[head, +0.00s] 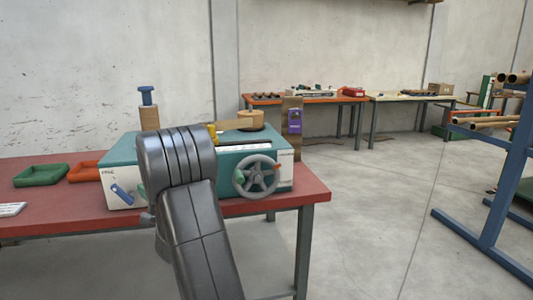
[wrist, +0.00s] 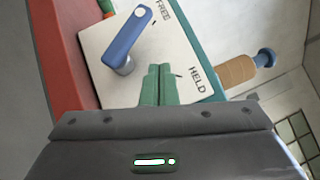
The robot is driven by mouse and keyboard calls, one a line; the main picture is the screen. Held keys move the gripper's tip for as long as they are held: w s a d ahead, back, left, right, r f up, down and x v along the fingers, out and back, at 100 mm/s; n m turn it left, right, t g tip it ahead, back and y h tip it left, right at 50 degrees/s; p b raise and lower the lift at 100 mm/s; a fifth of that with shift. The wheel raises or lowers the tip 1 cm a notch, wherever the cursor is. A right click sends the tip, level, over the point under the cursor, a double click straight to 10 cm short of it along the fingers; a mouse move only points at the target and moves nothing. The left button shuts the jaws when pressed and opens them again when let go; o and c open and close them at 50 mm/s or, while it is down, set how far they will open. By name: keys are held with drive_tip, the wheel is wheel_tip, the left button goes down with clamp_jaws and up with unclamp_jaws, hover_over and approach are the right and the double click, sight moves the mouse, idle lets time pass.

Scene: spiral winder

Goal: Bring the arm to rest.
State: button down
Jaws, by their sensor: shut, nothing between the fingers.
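My gripper (wrist: 157,85) shows in the wrist view with its two green fingers together and nothing between them. It is in front of the winder's white end panel, which is marked FREE and HELD. A blue lever (wrist: 127,38) on that panel points toward the FREE mark. The lever (head: 122,195) also shows in the head view. In the head view my dark grey arm crosses in front of the teal winder (head: 240,136) and hides its middle and most of my gripper. I cannot tell whether the fingers touch the panel.
The winder stands on a red table (head: 60,217) and has a grey handwheel (head: 257,176) at its right. A green tray (head: 40,175) and an orange tray (head: 82,172) lie to the left. A blue rack (head: 507,185) stands at right. The floor between is open.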

drive_tip(key=shift+d+f+m+y+b, duration=0.2)
drive_tip(key=shift+f+m+y+b, duration=0.2)
drive_tip(key=shift+b, duration=0.1)
drive_tip(key=shift+t, duration=0.4)
drive_tip(key=shift+r, duration=0.25)
